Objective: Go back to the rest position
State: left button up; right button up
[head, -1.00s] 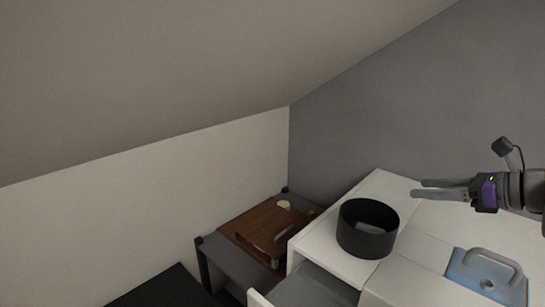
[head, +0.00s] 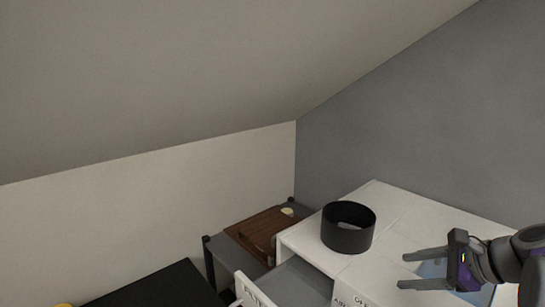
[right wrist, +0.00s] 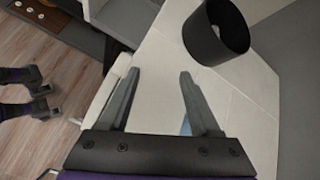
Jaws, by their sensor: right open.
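My right gripper (head: 403,271) is open and empty above the white cabinet top (head: 400,238), its two grey fingers pointing left. In the right wrist view the same gripper (right wrist: 160,73) shows its fingers spread with nothing between them, over the white surface. My left gripper cannot be made out in the head view. Grey and purple parts at the left of the right wrist view seem to be mine.
A black round bin (head: 347,238) stands on the cabinet, left of the gripper. A blue item (head: 431,268) lies partly hidden behind the fingers. A grey-bottomed drawer (head: 300,283) stands open. A wooden board (head: 262,230) lies on a low shelf behind.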

jog(key=s+a+f+n+h, duration=0.2)
jog(key=s+a+f+n, duration=0.1)
jog(key=s+f+n, duration=0.2)
jog(key=s+a+f+n+g+h, duration=0.1)
jog(key=s+a+f+n, duration=0.3)
jog(key=f+n, duration=0.6)
jog(key=s+a+f+n+h, duration=0.3)
jog(key=s+f+n, duration=0.4)
jog(key=f, duration=0.4)
jog(key=shift+s+a+f+g, duration=0.2)
jog(key=shift+s+a+g, duration=0.25)
jog(key=shift+a, duration=0.2)
